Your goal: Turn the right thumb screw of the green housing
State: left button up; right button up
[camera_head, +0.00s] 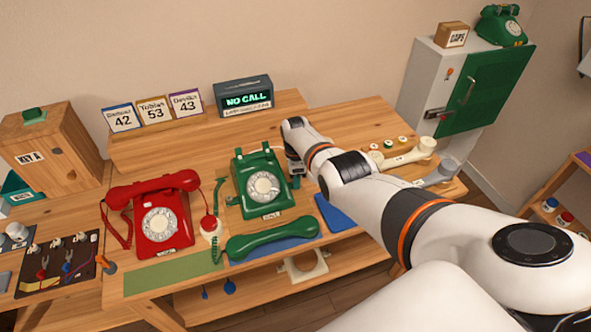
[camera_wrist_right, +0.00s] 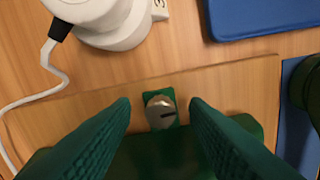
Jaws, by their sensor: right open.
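The green housing is the body of the green dial phone (camera_head: 246,201) on the table, with its handset (camera_head: 272,240) off and lying in front of it. My right gripper (camera_head: 295,170) is at the phone's right side, partly hidden by my own arm. In the right wrist view, a round silver thumb screw (camera_wrist_right: 160,112) with a dark slot sits on a small green tab at the edge of the housing (camera_wrist_right: 160,155). The open fingers of my right gripper (camera_wrist_right: 160,104) stand on either side of the screw, with a gap on both sides. My left gripper is not in view.
A red phone (camera_head: 162,215) stands left of the green one. A blue pad (camera_head: 336,214) lies to its right; a blue pad (camera_wrist_right: 265,14) also shows in the wrist view. A white object (camera_wrist_right: 108,20) with a cable is nearby. A "NO CALL" display (camera_head: 244,97) stands behind.

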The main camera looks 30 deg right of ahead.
notch_tip(320, 180, up, 6)
jog(key=p, duration=0.3)
jog(key=shift+f+p, duration=0.1)
jog(key=shift+p, duration=0.2)
notch_tip(320, 180, up, 6)
